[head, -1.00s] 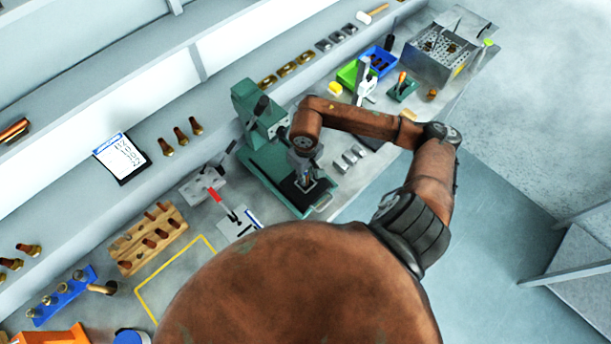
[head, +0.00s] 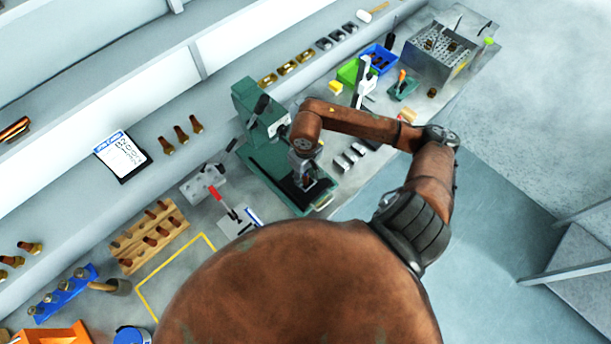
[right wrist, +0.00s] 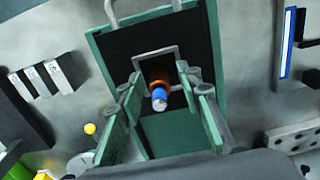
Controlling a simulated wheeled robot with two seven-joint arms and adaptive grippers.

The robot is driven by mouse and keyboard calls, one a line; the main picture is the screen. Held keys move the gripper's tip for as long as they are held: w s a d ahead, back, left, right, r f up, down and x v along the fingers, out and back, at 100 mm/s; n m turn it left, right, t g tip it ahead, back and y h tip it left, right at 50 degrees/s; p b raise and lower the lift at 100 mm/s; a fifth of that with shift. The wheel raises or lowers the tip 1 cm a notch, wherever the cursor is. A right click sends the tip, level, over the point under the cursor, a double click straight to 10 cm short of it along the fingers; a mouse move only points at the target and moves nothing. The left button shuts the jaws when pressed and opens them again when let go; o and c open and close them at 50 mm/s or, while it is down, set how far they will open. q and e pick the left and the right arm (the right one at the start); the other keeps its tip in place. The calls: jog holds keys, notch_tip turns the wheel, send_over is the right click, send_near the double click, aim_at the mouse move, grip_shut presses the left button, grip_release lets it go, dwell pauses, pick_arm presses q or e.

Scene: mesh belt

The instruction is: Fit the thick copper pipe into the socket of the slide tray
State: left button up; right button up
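The copper pipe (right wrist: 159,80) stands in the square socket frame (right wrist: 140,58) of the slide tray in the right wrist view. Its near end is blue with a pale tip; how deep it sits is hidden. The slide tray (right wrist: 105,48) is a dark plate with a green rim and a handle, and it also shows in the head view (head: 287,192) at the front of a green press (head: 258,105). My right gripper (right wrist: 160,88) points down over the socket. Its fingers are on either side of the pipe, with gaps visible. My left gripper is not in view.
A red-handled clamp (head: 217,195) and a wooden peg rack (head: 150,238) stand left of the press. Small grey blocks (head: 350,157) lie right of the tray. Green (head: 350,72) and blue (head: 383,60) bins are farther back. The yellow-outlined bench area is clear.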

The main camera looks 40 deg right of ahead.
jog(key=shift+r, duration=0.15)
jog(key=shift+w+r, duration=0.1)
jog(key=shift+r, duration=0.2)
notch_tip(320, 180, up, 11)
jog(key=shift+r+b, duration=0.2)
jog(key=shift+b, duration=0.95)
